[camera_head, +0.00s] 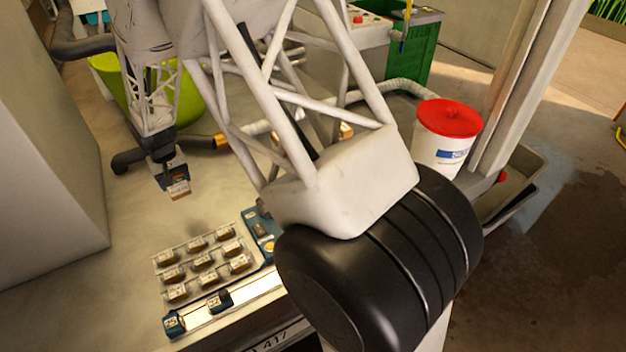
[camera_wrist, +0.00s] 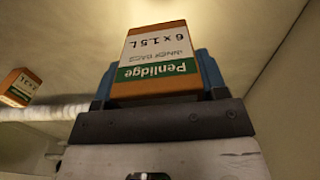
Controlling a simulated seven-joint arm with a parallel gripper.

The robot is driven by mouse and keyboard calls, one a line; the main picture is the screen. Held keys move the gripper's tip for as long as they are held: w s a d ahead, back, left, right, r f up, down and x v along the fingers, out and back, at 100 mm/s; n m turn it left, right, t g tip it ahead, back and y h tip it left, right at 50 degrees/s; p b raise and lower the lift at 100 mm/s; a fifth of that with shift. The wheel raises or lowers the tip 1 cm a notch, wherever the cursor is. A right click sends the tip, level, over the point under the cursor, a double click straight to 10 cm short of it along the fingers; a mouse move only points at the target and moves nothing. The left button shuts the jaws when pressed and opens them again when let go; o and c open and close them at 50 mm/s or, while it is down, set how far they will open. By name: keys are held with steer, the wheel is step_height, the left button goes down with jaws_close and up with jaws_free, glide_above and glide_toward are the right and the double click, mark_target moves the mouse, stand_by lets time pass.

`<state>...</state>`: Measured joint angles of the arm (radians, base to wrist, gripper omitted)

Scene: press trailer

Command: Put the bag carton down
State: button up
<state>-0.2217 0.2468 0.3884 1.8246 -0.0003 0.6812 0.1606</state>
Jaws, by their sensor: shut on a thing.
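The bag carton (camera_wrist: 158,62) is orange-brown with a white and green label reading "Penlidge" and "6 x 1.5 L" in the wrist view. My gripper (camera_wrist: 157,84) is shut on it, with a blue finger along each side. In the head view my gripper (camera_head: 171,172) hangs at the left, with the small carton (camera_head: 179,189) at its lower end. The carton is held in the air, above and left of the tray. Its far faces are hidden.
A grey tray (camera_head: 187,257) holds several small brown items in rows. In front lies a white rail (camera_head: 240,297) with blue parts. A similar carton (camera_wrist: 19,88) shows at left in the wrist view.

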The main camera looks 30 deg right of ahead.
steer(key=w+d, duration=0.1)
steer(key=d, duration=2.8)
steer(key=shift+w+d+m, duration=0.25)
steer(key=shift+d+m, duration=0.1)
steer(key=shift+m, duration=0.05)
step_height(320, 180, down, 6)
steer(key=shift+f, duration=0.2)
steer(key=shift+f, duration=1.75)
steer(key=shift+f, duration=0.1)
steer(key=o, duration=1)
